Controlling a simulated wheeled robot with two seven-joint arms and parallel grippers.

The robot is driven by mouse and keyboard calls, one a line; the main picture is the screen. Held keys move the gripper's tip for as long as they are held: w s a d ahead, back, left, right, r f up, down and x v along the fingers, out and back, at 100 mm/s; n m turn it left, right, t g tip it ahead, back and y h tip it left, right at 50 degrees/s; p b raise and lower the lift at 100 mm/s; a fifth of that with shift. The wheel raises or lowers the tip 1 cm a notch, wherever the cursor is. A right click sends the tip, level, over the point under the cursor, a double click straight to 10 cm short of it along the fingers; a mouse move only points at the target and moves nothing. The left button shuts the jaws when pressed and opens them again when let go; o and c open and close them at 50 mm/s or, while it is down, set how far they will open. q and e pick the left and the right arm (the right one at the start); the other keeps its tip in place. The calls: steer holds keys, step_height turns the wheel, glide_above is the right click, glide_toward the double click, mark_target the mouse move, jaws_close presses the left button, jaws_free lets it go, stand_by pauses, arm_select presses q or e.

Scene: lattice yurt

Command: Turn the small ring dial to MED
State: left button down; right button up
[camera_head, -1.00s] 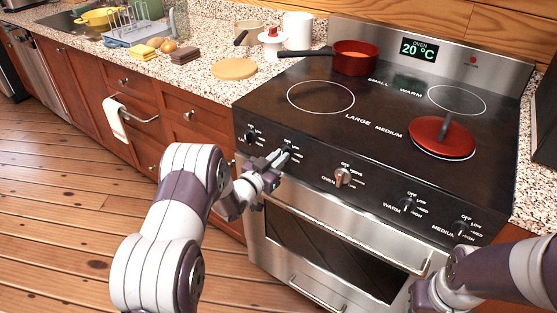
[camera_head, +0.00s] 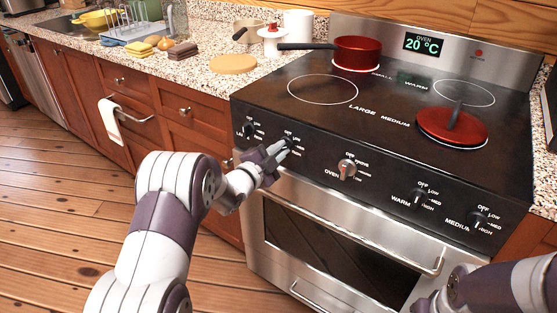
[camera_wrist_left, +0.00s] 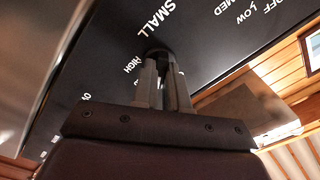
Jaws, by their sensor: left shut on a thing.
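The small ring dial (camera_wrist_left: 157,53) is on the stove's front panel, second from the left. My left gripper (camera_head: 284,147) is shut on it, and its fingers cover most of the dial in the head view. In the left wrist view the two fingers (camera_wrist_left: 162,88) close around the dark knob, beside the SMALL and HIGH labels. MED, LOW and OFF labels show to the right there. The dial's pointer is hidden, so its setting cannot be read. A red saucepan (camera_head: 357,50) stands on the small ring at the back left, with a bright pinkish rim under it. My right gripper's fingers are out of frame.
Other dials sit along the panel: large (camera_head: 248,130), oven (camera_head: 346,169), warm (camera_head: 417,198) and medium (camera_head: 477,219). The oven handle (camera_head: 350,235) runs below the dials.

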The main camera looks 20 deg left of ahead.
arm_select(q)
steer(key=shift+f+m+b, duration=0.15)
steer(key=shift+m+b, duration=3.15)
steer(key=shift+b, duration=0.35)
steer(key=c, duration=1.1)
jaws_free()
steer(key=shift+c, duration=0.2)
steer(key=p+v, duration=0.2)
steer(key=v, duration=1)
steer(key=shift+s, duration=0.3)
steer(key=shift+a, duration=0.15)
